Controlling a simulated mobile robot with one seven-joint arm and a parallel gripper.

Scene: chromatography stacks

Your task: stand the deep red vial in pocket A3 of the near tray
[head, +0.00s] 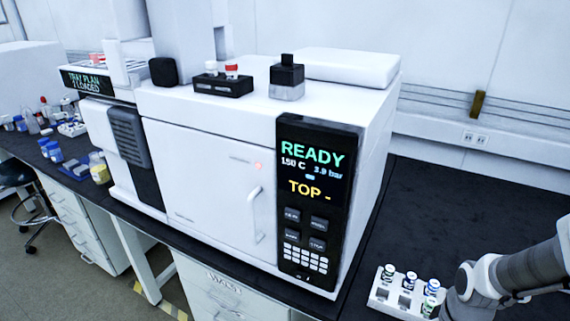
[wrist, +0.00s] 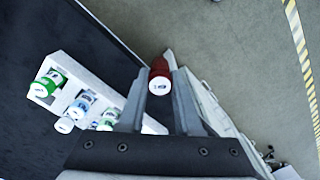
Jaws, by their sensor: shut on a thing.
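The tray (head: 382,303) also shows at the lower right of the head view, holding several vials with green or blue markings. My arm covers part of it there, and the gripper is not visible. Pocket labels cannot be read.
Tray vials include a green one (wrist: 47,84) and a blue one (wrist: 83,103). Dark bench (head: 450,220) behind the tray is clear. The bench edge is close.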

